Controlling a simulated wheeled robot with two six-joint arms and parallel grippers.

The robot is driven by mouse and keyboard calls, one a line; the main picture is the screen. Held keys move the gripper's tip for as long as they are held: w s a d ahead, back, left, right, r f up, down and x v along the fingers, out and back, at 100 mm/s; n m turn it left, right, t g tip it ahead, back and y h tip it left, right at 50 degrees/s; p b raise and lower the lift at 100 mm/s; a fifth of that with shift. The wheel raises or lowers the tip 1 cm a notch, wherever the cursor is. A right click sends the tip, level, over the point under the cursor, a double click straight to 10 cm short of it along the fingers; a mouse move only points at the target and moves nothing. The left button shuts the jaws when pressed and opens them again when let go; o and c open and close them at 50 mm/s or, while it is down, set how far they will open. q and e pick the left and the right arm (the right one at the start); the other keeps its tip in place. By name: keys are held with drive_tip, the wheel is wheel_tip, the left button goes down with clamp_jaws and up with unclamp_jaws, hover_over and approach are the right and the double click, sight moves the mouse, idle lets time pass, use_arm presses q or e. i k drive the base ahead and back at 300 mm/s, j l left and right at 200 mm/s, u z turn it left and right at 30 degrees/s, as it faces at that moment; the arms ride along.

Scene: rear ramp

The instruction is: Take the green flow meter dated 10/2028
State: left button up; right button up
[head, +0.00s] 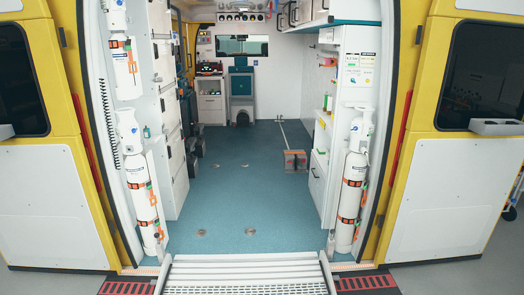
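No flow meter can be made out for certain, and no date such as 10/2028 is readable at this size. Another small green-yellow item (327,101) sits on the right-hand shelf unit. I cannot tell what either one is. Neither of my grippers is in view.
The ambulance's rear is open, with a ramp (247,262) at its sill. White cylinders stand strapped at the left (140,185) and right (351,190) of the opening. The blue floor (235,185) is mostly clear; a grey-orange box (295,160) lies farther in.

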sight(326, 96)
drive_tip(key=i, duration=1.95)
drive_tip(key=i+j+z, duration=0.1)
drive_tip(key=i, duration=0.4)
drive_tip(key=i+j+z, duration=0.1)
drive_tip(key=i, duration=0.4)
drive_tip(key=i+j+z, duration=0.15)
drive_tip(key=i, duration=0.35)
drive_tip(key=i+j+z, duration=0.1)
drive_tip(key=i, duration=0.4)
drive_tip(key=j, duration=0.1)
